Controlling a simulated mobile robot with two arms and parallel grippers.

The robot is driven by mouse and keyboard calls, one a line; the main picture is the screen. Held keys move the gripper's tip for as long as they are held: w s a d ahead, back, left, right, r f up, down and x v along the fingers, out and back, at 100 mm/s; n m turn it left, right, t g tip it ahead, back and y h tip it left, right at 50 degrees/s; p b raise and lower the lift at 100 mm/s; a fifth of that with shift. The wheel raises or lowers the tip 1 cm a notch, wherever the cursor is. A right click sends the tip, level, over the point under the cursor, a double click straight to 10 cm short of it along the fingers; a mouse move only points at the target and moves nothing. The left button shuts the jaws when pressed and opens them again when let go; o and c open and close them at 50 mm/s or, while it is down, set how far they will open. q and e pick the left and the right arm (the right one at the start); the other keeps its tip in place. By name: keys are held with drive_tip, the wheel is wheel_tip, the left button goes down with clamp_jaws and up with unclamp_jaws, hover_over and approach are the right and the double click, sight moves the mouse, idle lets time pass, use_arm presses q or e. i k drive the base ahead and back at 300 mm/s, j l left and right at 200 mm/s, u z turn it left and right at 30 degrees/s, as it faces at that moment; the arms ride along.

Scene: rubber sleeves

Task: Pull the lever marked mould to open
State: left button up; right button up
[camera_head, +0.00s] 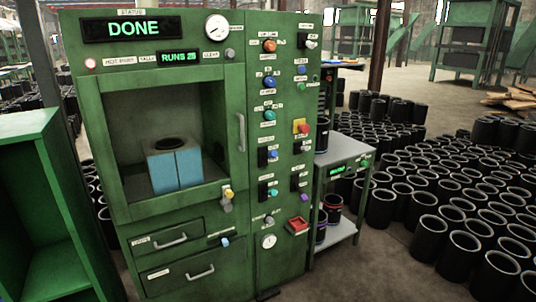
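A green machine (265,205) stands at the left and middle of the head view. Its right-hand panel carries several levers and knobs with coloured heads, each beside a small white label. These labels are too small to read, so I cannot tell which lever is marked mould. A yellow-headed lever (229,194) sits below the chamber opening, and a blue-headed one (225,242) is lower by the drawers. Inside the chamber is a blue block mould (176,170) with a seam down its front and a dark round opening on top; its halves appear together. Neither gripper is in view.
The status display (133,28) reads DONE; another reads RUNS with a number. A grey side table (337,150) stands right of the machine. Many black sleeves (430,237) cover the floor at right. An empty green shelf (45,200) stands at left.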

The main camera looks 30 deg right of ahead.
sight(272, 153)
drive_tip(key=i+l+z, duration=0.2)
drive_tip(key=i, duration=0.35)
drive_tip(key=i+l+z, duration=0.25)
drive_tip(key=i, duration=0.35)
drive_tip(key=i+z, duration=0.2)
drive_tip(key=i, duration=0.4)
